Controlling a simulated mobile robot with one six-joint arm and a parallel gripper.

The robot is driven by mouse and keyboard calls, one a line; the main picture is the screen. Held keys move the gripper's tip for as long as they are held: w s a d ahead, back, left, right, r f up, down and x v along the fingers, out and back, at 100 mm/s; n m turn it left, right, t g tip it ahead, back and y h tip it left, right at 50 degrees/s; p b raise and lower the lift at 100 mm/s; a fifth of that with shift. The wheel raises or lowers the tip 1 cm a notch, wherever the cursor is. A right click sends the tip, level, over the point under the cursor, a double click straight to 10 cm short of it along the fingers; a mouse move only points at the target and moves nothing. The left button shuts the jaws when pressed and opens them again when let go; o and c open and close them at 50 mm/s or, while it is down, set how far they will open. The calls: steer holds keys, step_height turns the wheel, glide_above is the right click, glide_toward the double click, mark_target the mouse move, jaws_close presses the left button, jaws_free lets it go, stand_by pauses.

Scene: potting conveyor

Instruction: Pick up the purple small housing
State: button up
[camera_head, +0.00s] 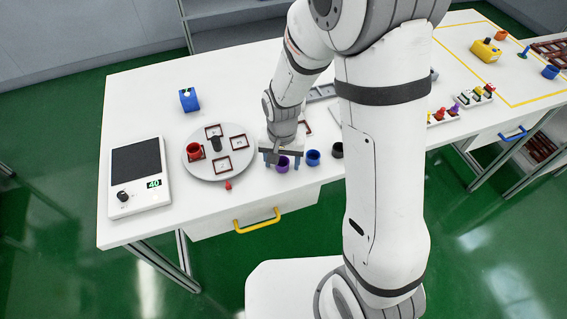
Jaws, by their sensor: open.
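The purple small housing (283,164) is a small round cup on the white table, near its front edge. My gripper (281,157) is directly above or around it, pointing down, with its fingers apart. I cannot tell whether the fingers touch the housing. The gripper partly hides the housing's upper side. A blue housing (313,157) stands just to its right, and a black housing (337,150) stands further right, partly beside my arm.
A grey turntable (218,172) with dark red square frames and a red housing (194,151) is to the left. A small red piece (228,185) lies at its front. A hotplate-like device (139,175) and a blue block (189,99) stand further left.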

steer(key=shift+c, duration=0.5)
steer(key=c, duration=0.9)
steer(key=shift+r, duration=0.1)
steer(key=shift+c, duration=0.2)
